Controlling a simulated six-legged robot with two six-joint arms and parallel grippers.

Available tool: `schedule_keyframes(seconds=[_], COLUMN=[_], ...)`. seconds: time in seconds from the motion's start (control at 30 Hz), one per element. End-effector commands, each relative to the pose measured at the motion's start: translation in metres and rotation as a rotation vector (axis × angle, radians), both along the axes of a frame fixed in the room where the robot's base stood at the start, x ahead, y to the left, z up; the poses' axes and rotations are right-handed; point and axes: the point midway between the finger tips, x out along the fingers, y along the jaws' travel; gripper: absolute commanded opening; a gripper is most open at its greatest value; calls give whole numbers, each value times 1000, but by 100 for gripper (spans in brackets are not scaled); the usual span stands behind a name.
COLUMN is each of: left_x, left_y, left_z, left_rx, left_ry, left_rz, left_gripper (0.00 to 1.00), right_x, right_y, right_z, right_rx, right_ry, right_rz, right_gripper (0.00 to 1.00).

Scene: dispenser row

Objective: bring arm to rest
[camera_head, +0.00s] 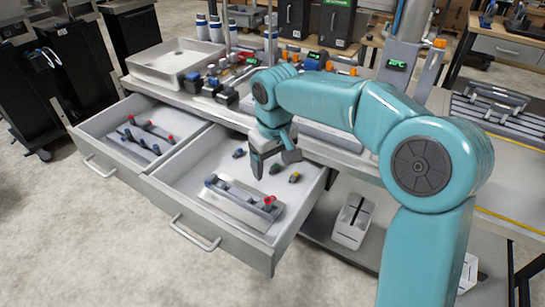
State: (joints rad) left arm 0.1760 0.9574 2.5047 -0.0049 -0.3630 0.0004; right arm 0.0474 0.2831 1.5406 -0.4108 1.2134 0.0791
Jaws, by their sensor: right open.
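My right arm comes in from the lower right in teal and arches over the workbench. Its gripper (273,163) points down above the right-hand open drawer (195,161), near that drawer's back right part. Its dark fingers are apart and nothing shows between them. My left gripper is not in the view.
The right drawer holds a metal rack (238,203) and a few small loose parts (294,177). The left drawer (98,124) is also open, with a similar rack (145,139). A grey tray (176,62) and several tools stand on the bench. Open floor lies in front.

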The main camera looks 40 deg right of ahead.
Motion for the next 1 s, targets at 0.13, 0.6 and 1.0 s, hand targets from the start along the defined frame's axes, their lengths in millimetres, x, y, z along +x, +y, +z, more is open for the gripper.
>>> schedule_keyframes(seconds=[0.13,0.6,1.0], left_x=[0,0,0], left_y=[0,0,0], left_z=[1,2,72], left_rx=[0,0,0], left_ry=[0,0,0], left_rz=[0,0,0], left_gripper=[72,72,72], right_x=[-1,-1,-1], right_y=[0,0,0], right_z=[9,10,80], right_rx=[0,0,0], right_ry=[0,0,0], right_rz=[0,0,0], right_gripper=[75,75,75])
